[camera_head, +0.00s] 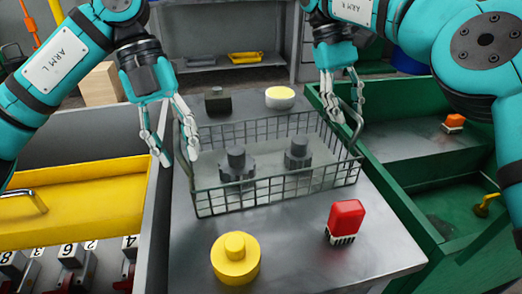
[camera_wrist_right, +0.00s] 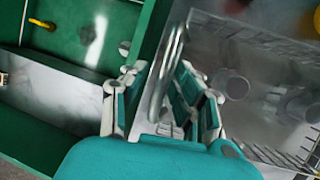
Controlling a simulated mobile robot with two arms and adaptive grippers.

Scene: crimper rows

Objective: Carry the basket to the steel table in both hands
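The wire basket (camera_head: 280,197) stands upright on a grey metal top (camera_head: 300,262) and holds two dark grey toothed parts (camera_head: 237,165) (camera_head: 298,154). It has a raised handle at each side. My left gripper (camera_head: 178,158) is open at the basket's left side, with its fingers apart near the left handle, which is partly hidden. My right gripper (camera_head: 344,117) is at the right handle. In the right wrist view the bent handle (camera_wrist_right: 165,75) passes between the spread fingers of my right gripper (camera_wrist_right: 158,102), with a gap visible. Which surface is the steel table I cannot tell.
A shelf with a yellow tray (camera_head: 245,58) stands behind.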

